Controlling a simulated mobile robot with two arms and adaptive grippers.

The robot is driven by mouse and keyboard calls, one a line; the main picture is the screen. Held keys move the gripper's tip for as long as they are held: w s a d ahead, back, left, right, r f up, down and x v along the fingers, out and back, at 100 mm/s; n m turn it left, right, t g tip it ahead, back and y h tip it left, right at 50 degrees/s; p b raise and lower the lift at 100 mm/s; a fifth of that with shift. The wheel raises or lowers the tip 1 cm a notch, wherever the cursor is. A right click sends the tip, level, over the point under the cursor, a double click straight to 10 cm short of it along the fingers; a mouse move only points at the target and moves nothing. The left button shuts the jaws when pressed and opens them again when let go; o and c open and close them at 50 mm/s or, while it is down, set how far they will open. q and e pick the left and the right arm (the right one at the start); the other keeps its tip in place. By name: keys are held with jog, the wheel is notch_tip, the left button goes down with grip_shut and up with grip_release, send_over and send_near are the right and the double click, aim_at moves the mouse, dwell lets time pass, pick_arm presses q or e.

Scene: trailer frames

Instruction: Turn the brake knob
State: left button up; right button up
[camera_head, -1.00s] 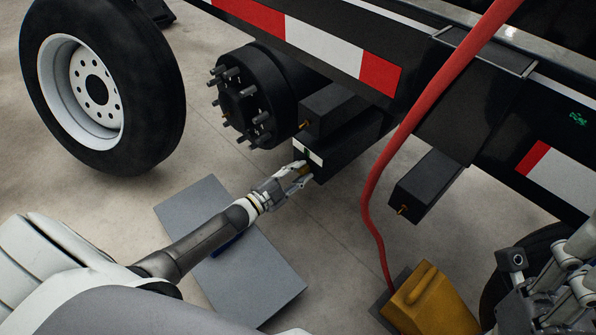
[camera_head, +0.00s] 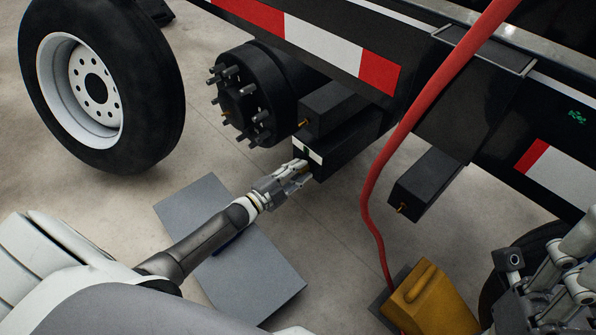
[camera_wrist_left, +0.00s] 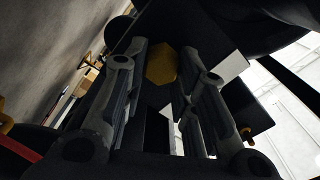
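The brake knob (camera_wrist_left: 160,65) is a small yellow, many-sided piece in the left wrist view, in front of a dark box. It sits between the two fingertips of my left gripper (camera_wrist_left: 163,72), which lie close along both its sides and look shut on it. In the head view my left gripper (camera_head: 299,174) is at the white-marked front face of the lower black box (camera_head: 345,150) under the trailer. The knob is mostly hidden there by the fingers. My right gripper (camera_head: 562,272) shows only in part at the right edge, away from the boxes; its fingertips are unclear.
A wheel hub (camera_head: 242,100) with studs and a large tyre (camera_head: 155,95) stand to the left. A red hose (camera_head: 400,135) hangs to the right, by a yellow wheel chock (camera_head: 432,300). Another black box (camera_head: 428,185) hangs there. A grey plate (camera_head: 265,285) lies on the floor.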

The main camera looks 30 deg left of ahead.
pick_arm(q)
jog(key=o, duration=0.5)
jog(key=shift+c, duration=0.2)
jog(key=shift+s, duration=0.1)
jog(key=v, duration=1.2)
